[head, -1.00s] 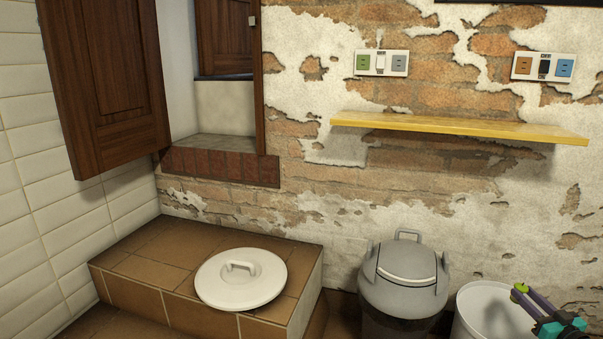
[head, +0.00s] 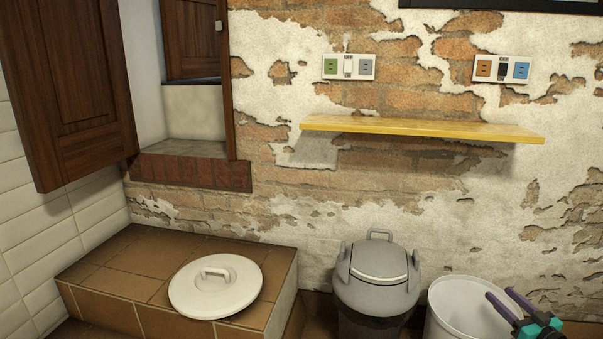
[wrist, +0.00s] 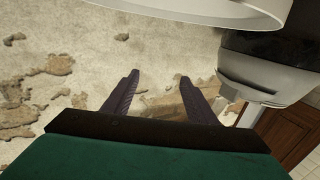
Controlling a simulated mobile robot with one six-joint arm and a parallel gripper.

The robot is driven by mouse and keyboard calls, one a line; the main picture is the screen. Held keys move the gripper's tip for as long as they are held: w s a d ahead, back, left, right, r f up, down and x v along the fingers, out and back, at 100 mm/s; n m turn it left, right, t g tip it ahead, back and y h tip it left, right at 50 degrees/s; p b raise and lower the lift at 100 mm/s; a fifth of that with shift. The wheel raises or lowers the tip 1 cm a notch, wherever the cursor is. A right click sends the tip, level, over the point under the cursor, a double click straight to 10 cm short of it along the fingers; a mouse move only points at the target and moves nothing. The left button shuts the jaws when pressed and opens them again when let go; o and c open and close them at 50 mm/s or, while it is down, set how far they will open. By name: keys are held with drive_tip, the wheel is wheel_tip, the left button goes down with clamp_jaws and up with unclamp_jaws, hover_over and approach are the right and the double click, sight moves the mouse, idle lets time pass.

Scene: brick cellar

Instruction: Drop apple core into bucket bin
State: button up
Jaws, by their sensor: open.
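The white open-topped bucket (head: 440,318) stands on the floor at the lower right of the head view. Its pale rim also shows at the top of the wrist view (wrist: 205,13). My gripper (head: 499,293) is over the bucket's right side in the head view, with two dark fingers spread apart. In the wrist view my gripper (wrist: 158,76) is open with nothing between its fingers. No apple core is visible now. The bucket's bottom is hidden.
A grey lidded bin (head: 376,285) stands just left of the bucket. A white round lid (head: 215,290) lies on a brown tiled ledge (head: 130,265). A yellow shelf (head: 420,128) juts from the brick wall above. A wooden shutter (head: 70,90) hangs open at left.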

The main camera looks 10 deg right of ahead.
drive_tip(key=s+p, duration=0.2)
drive_tip(key=s, duration=0.7)
drive_tip(key=shift+d, duration=0.15)
idle(0.5)
